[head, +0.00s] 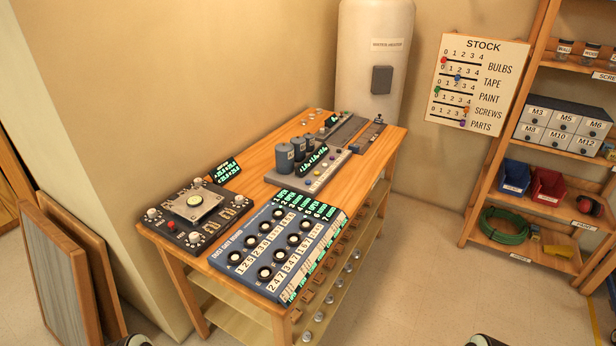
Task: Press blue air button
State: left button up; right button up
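No button that I can clearly read as the blue air button shows in the head view. A grey panel (338,164) with blue-grey canisters (285,157), a small green-lit display (313,159) and a row of small coloured buttons (309,183) sits mid-table. The buttons are too small to tell their labels. A blue panel (238,244) with black round knobs, number labels and green-lit displays lies at the table's front edge. Neither gripper can be made out; only small dark parts, perhaps of my arms, show at the bottom edge.
The wooden table (258,187) also holds a black panel (210,235) with a raised plate and a red button at the left. A white tank (350,70) stands behind. Shelves (470,215) stand at the right, boards (50,275) lean at the left. Floor at right front is clear.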

pick_arm(q)
jog(key=shift+s, duration=0.5)
